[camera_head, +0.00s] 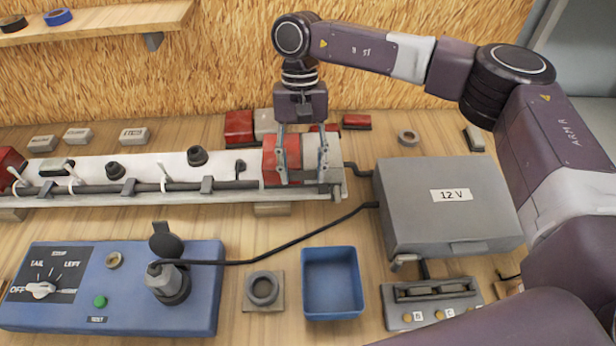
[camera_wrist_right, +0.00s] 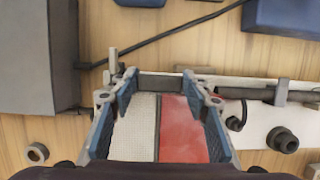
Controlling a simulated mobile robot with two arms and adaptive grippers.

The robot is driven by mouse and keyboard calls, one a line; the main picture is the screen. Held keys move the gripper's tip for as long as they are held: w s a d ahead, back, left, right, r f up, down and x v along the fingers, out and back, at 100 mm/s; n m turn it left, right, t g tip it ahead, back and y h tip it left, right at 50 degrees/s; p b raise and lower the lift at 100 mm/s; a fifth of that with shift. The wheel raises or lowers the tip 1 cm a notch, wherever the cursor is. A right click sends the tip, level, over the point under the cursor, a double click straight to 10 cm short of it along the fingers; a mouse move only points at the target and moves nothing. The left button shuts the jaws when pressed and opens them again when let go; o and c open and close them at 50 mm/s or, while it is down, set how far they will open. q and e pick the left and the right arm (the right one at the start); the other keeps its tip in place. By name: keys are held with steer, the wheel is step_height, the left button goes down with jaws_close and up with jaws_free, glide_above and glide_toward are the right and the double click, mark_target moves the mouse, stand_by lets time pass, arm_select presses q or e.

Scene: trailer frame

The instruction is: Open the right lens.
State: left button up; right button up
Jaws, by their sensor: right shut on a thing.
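The right lens (camera_head: 270,162), part red and part whitish, sits at the right end of the white trailer bar (camera_head: 222,171). In the right wrist view the lens (camera_wrist_right: 181,130) shows a red half and a ribbed white half between the blue-padded fingers. My right gripper (camera_head: 303,172) points down from above and is shut on the right lens, one finger on each side. The lens still appears seated on the bar; its lower edge is partly hidden by the fingers. My left gripper is not in view.
A grey 12 V box (camera_head: 447,215) stands right of the bar, with a cable running to the blue tester (camera_head: 120,285). A blue tray (camera_head: 333,283) is in front. Small red and grey blocks lie behind the bar. Another red lens (camera_head: 11,166) is at the left edge.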

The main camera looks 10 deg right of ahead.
mark_target(301, 157)
steer(key=shift+r, duration=0.15)
steer(key=shift+w+p+v, duration=0.1)
steer(key=shift+p+v, duration=0.2)
steer(key=shift+v, duration=0.75)
steer(key=shift+w+p+v, duration=0.15)
steer(key=shift+p+v, duration=0.15)
steer(key=shift+v, duration=0.7)
steer(key=shift+w+d+r+p, duration=0.1)
steer(key=shift+w+r+p, duration=0.15)
steer(key=shift+w+r, duration=0.2)
steer(key=shift+w+d+r+p, duration=0.1)
steer(key=shift+w+r+p, duration=0.15)
steer(key=shift+r, duration=0.35)
steer(key=shift+w+d+r+p, duration=0.1)
steer(key=shift+w+r+p, duration=0.2)
steer(key=shift+w+r, duration=0.35)
